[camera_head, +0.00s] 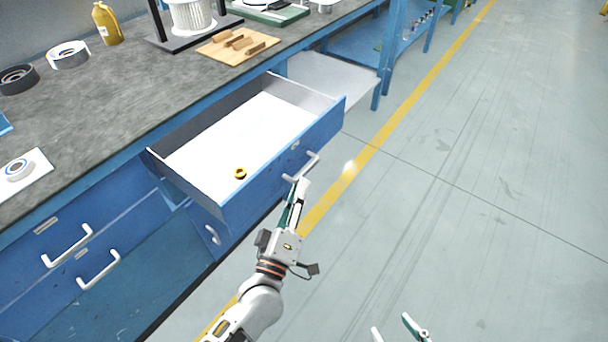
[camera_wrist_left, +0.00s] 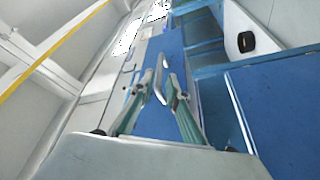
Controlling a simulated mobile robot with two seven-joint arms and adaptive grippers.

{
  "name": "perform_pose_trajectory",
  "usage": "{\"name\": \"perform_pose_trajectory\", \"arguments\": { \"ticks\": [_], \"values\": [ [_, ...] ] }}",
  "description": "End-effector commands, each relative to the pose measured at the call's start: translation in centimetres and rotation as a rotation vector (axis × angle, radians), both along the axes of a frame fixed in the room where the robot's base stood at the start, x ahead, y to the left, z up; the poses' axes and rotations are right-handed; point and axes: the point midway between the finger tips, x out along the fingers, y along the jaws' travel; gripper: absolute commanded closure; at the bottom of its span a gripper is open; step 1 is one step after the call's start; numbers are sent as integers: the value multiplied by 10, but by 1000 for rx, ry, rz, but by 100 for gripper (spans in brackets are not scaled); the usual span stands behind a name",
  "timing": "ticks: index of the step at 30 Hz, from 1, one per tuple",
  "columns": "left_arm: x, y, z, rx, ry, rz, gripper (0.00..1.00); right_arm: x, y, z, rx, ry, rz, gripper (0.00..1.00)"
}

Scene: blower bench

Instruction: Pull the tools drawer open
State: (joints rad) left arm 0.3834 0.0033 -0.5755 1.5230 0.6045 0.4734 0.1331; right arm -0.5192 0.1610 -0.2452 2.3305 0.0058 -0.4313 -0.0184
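The tools drawer (camera_head: 325,130) is a blue-fronted drawer with a white inside, pulled well out from under the bench. Its pale bar handle (camera_head: 313,163) is on the front face. A small yellow-and-black ring (camera_head: 240,173) lies on the drawer floor. My left gripper (camera_head: 301,185) is at the handle, its fingers close together. In the left wrist view the fingers (camera_wrist_left: 160,90) lie on both sides of the handle and look shut on it; the exact contact is hard to see. My right gripper (camera_head: 393,328) shows only its fingertips at the bottom edge, apart and empty.
The grey bench top (camera_head: 90,130) holds a yellow bottle (camera_head: 107,25), dark and white rings, a wooden board (camera_head: 238,46) and a white spool. Closed blue drawers (camera_head: 100,235) with white handles are at the lower left. Open floor (camera_head: 480,190) lies to the right.

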Motion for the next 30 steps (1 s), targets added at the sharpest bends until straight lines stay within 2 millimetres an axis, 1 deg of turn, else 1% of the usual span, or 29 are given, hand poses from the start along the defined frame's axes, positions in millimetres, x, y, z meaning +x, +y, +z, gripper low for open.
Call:
{"name": "perform_pose_trajectory", "arguments": {
  "ticks": [1,6,9,12,16,30],
  "values": [
    [-11,4,-4,1,2,0,85,0,0,0,0,0,0,60],
    [-40,12,-10,0,1,0,85,0,0,0,0,1,-1,60],
    [-51,16,-12,0,2,1,85,0,0,0,1,1,0,60],
    [-58,18,-13,0,1,1,85,0,0,0,1,1,0,60],
    [-62,19,-14,0,0,1,85,0,0,0,1,1,0,60],
    [-62,19,-14,0,0,1,85,-1,0,-1,1,1,0,60]
  ]
}}
